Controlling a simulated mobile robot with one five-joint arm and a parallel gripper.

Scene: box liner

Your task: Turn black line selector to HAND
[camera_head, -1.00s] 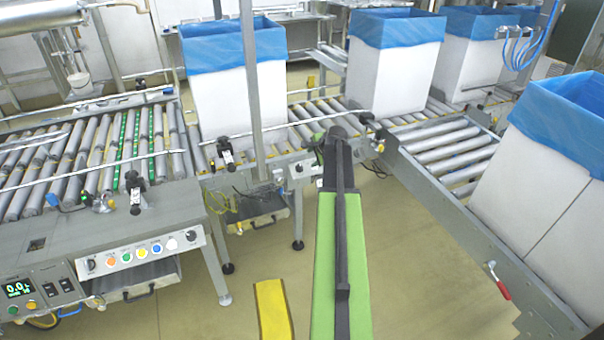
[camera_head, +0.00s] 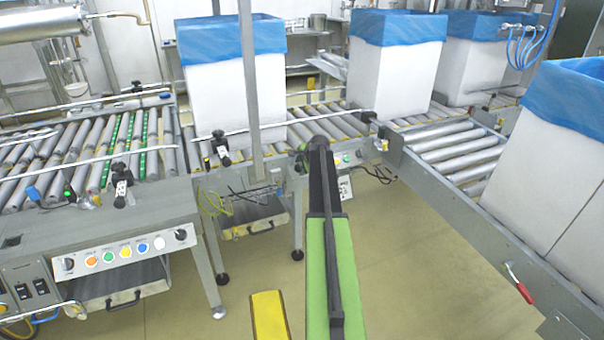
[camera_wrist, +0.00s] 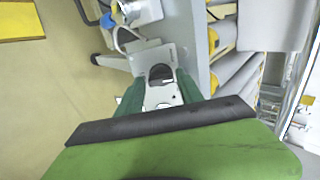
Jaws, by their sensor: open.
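A grey button panel (camera_head: 125,250) on the left conveyor's front carries a black selector knob (camera_head: 69,264) at its left end, a second black knob (camera_head: 181,235) at its right end, and coloured buttons between. A smaller control plate (camera_head: 347,158) with a green button shows just right of my arm's end, partly hidden; its lettering is too small to read. I cannot tell which knob is the line selector. My gripper (camera_wrist: 160,88) has its green fingers spread, with a dark rounded part on grey metal showing between them in the wrist view. No contact with a knob shows.
White boxes with blue liners, such as this one (camera_head: 235,85), stand on the roller conveyors. A vertical grey post (camera_head: 250,110) rises left of my arm. A red-handled lever (camera_head: 523,290) sticks out from the right conveyor frame.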

